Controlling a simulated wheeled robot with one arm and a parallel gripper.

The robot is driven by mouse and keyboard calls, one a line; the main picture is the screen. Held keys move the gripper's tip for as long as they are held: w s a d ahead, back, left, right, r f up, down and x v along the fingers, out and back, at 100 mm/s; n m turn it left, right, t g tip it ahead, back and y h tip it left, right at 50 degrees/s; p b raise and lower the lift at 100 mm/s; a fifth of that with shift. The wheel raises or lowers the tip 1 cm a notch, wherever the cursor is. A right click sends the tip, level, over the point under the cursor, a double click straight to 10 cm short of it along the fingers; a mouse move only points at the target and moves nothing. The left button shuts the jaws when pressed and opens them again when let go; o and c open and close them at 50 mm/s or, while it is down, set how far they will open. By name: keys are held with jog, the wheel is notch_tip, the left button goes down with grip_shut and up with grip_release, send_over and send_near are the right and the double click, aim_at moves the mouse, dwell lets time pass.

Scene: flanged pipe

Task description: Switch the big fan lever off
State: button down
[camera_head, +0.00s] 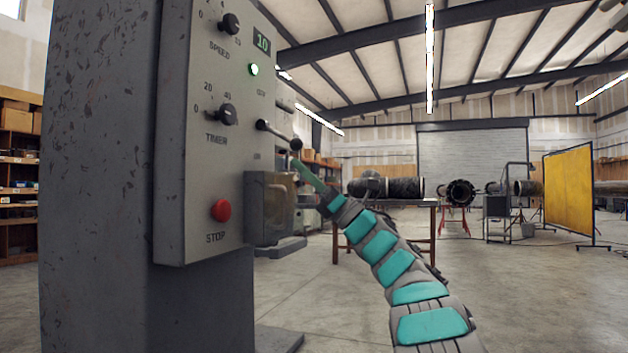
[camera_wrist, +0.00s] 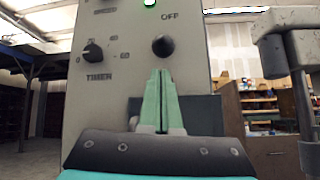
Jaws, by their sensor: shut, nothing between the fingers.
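The lever (camera_head: 280,134) sticks out from the right part of a grey control panel (camera_head: 185,185) in the head view. It ends in a dark ball knob, and its arm slopes slightly down toward that knob. In the wrist view the lever's knob (camera_wrist: 163,46) faces me, below the word OFF. My gripper (camera_head: 296,164) is just below the knob in the head view. In the wrist view my gripper (camera_wrist: 160,73) has its pale green fingers together and empty, tips right under the knob. I cannot tell whether they touch it.
A lit green lamp (camera_head: 253,70) is above the lever. The timer knob (camera_head: 227,114) and red stop button (camera_head: 221,210) are to its left. A grey box (camera_head: 268,208) juts out below the lever. Open floor (camera_head: 540,290) lies to the right.

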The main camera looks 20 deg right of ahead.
aim_at(281, 135)
jog(key=shift+x, duration=1.7)
jog(key=shift+r+p, duration=0.15)
jog(key=shift+p, duration=0.15)
